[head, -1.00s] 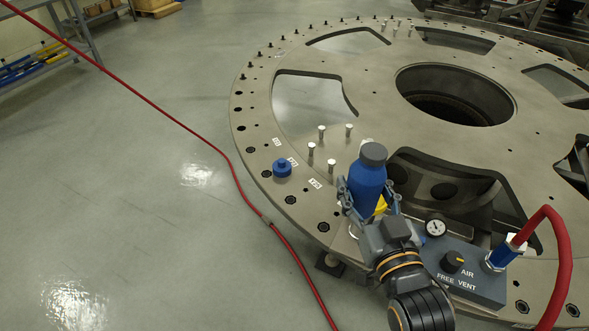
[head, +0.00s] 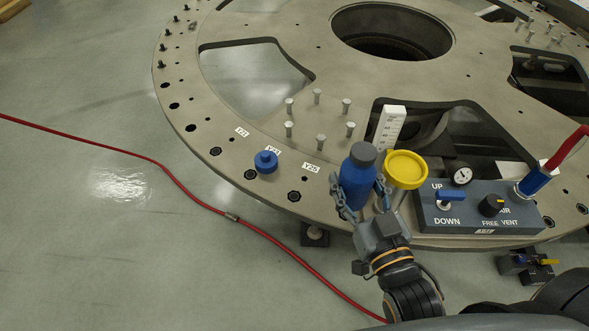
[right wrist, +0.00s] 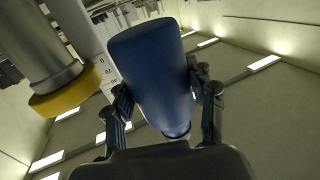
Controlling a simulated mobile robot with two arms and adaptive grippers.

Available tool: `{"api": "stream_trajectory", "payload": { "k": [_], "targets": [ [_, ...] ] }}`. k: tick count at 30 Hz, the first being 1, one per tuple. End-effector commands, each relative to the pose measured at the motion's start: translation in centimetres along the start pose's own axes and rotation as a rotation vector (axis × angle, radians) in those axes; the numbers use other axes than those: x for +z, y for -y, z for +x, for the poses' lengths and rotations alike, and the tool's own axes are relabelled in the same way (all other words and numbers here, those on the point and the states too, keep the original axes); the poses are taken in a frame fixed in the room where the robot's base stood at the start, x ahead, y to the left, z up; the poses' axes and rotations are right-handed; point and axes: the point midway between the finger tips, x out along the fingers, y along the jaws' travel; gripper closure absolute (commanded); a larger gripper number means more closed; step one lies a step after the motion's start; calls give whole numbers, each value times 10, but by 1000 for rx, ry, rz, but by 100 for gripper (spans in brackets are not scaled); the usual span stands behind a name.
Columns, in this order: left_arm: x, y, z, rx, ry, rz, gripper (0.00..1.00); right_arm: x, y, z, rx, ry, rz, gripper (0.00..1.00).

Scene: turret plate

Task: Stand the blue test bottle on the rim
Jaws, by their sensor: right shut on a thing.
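The blue test bottle (head: 355,184) with a grey cap stands roughly upright in my right gripper (head: 360,196), whose fingers close on its two sides. In the head view it overlaps the front edge of the turret plate; whether its base touches the plate is hidden. The bottle also fills the middle of the right wrist view (right wrist: 155,70), between both fingers. The rim (head: 225,160) is the plate's outer band, with holes and small white labels. My left gripper is not in view.
Right beside the bottle are a yellow-topped post (head: 405,167) and a white scale (head: 390,128). A control box (head: 475,208) with a gauge and red hose stands right of them. A blue knob (head: 265,162) and several short pins (head: 320,140) stand left. A red hose crosses the floor.

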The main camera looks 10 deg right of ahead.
Motion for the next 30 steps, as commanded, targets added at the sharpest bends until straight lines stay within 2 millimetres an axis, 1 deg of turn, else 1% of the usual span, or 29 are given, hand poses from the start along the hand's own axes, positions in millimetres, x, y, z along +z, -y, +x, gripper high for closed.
{"api": "stream_trajectory", "payload": {
  "k": [1, 2, 3, 6, 10, 11, 12, 15, 18, 21, 26, 27, 30],
  "targets": [
    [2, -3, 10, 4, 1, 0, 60, 6, 2, 10, 0, -11, 0, 99],
    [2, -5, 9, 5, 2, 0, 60, 6, 3, 15, 0, -11, 0, 99],
    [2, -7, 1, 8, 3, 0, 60, 6, 4, 24, 0, -8, 1, 99],
    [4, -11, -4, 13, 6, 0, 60, 15, 9, 47, 0, -8, 1, 99],
    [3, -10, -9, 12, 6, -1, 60, 29, 15, 77, 0, -7, 2, 99],
    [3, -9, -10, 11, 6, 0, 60, 34, 16, 83, 0, -5, 2, 99],
    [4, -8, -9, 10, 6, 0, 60, 44, 17, 88, 0, -3, 2, 99],
    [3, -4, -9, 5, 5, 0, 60, 62, 20, 101, 0, -2, 1, 99],
    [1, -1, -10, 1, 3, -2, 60, 74, 22, 112, 0, -3, 1, 99],
    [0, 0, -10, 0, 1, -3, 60, 82, 22, 118, 0, -5, 0, 99],
    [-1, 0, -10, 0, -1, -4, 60, 89, 24, 124, -1, -6, 0, 99],
    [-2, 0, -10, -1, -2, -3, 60, 93, 24, 127, -1, -5, 0, 99],
    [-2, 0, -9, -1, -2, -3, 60, 110, 24, 126, 0, -1, 0, 99]
  ]
}}
